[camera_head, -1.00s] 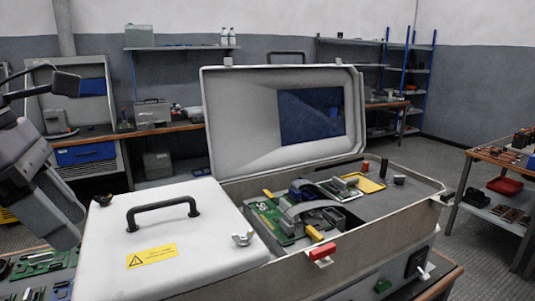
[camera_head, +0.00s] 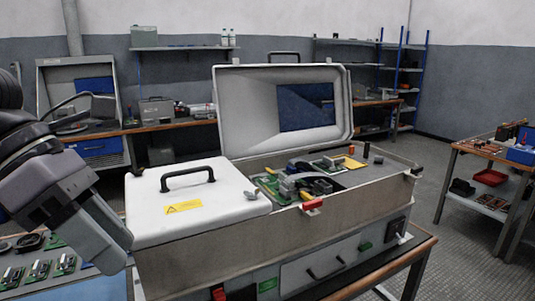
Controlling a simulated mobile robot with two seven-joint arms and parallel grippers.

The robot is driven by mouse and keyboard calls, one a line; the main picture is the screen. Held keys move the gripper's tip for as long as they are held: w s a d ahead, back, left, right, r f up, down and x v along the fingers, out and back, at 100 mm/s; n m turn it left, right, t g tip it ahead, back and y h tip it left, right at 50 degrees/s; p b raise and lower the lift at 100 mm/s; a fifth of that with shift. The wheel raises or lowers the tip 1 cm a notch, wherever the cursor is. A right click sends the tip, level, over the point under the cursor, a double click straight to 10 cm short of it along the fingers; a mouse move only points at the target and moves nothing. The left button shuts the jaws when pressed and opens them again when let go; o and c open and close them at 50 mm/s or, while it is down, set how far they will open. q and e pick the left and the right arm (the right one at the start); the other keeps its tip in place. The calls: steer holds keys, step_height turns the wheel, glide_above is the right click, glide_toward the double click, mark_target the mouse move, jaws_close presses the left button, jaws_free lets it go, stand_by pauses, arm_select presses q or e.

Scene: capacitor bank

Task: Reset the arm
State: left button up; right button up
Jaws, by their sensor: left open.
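My left arm comes in from the left edge, and its gripper (camera_head: 112,235) points down and to the right, beside the left end of the case. Its fingers are open, with nothing seen between them. The large grey case (camera_head: 180,262) stands on a table with its rear lid (camera_head: 243,115) raised. The white front-left cover (camera_head: 190,203) is closed, with a black handle (camera_head: 187,178) and a yellow warning label (camera_head: 183,206). Green circuit boards (camera_head: 272,187) lie in the open part. My right gripper is not in view.
Several small boards (camera_head: 38,270) lie on the table at the lower left, near my left arm. A side table (camera_head: 490,150) with a red tray (camera_head: 490,177) stands at the right. A workbench and shelves line the back wall. The floor between is clear.

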arm_select(q)
steer(key=d+n+g+h+p, duration=0.1)
steer(key=d+n+g+h, duration=0.3)
steer(key=d+h, duration=0.85)
steer(key=w+a+f+n+t+p, duration=0.15)
steer(key=w+f+n+t, duration=0.25)
steer(key=n+t, duration=0.65)
steer(key=w+a+f+n+t, duration=0.2)
steer(key=w+f+n+t, duration=0.45)
steer(key=n, duration=0.65)
steer(key=s+a+f+n+t+y, duration=0.2)
steer(key=a+f+n+y, duration=0.1)
steer(key=f+n+y, duration=0.4)
steer(key=s+a+f+n+t+y, duration=0.1)
steer(key=a+f+n+t+y, duration=0.15)
steer(key=f+n+y, duration=0.5)
steer(key=s+a+f+n+g+y, duration=0.1)
steer(key=s+a+f+n+g, duration=0.1)
steer(key=s+f, duration=0.4)
steer(key=s+a+f+n+g+y, duration=0.1)
steer(key=s+f+g, duration=0.4)
steer(key=f, duration=0.7)
steer(key=shift+s+a+n+p, duration=0.35)
steer(key=shift+s+a+n, duration=0.3)
steer(key=shift+s, duration=0.6)
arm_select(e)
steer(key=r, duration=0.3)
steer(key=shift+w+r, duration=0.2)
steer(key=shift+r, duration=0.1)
